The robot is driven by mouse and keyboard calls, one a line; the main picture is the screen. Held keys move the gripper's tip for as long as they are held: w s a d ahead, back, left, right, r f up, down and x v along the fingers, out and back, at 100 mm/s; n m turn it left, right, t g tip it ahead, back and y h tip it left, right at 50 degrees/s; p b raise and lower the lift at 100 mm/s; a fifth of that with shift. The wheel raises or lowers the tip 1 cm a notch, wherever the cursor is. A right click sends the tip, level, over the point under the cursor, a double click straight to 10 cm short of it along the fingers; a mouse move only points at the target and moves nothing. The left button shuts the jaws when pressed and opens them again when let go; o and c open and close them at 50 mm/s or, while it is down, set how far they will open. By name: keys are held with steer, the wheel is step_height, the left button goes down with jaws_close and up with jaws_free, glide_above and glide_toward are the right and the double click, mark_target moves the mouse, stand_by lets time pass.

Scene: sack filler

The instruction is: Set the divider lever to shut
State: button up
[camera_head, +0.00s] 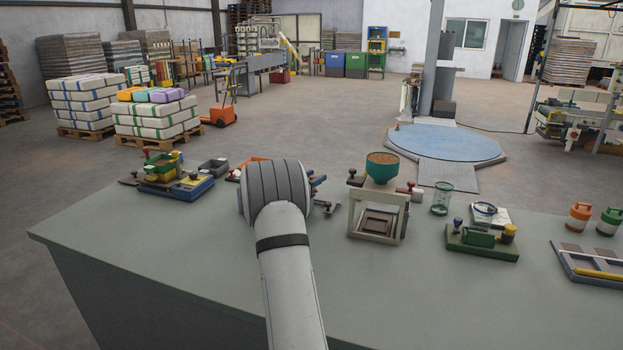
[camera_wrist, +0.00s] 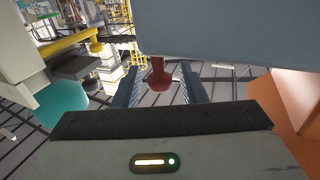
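In the wrist view a dark red knob (camera_wrist: 159,76) on a short stem shows between the fingers of my gripper (camera_wrist: 158,92). It looks like a lever's end, but I cannot tell whether it is the divider lever. The fingers are apart, with a visible gap on each side of the knob. A large blue-grey panel (camera_wrist: 230,32) fills the top right above the knob and hides what the stem joins. In the head view my arm and wrist hide the gripper's work area and most of the device behind it; the lever's setting cannot be read.
On the bench (camera_head: 180,255), a green hopper (camera_head: 381,170) on a pale frame (camera_head: 354,215) stands right of my wrist. A green-based device (camera_head: 482,243) is further right. A blue-based device (camera_head: 190,188) with a green bin stands left. The bench front is clear.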

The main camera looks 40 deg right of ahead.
jaws_close()
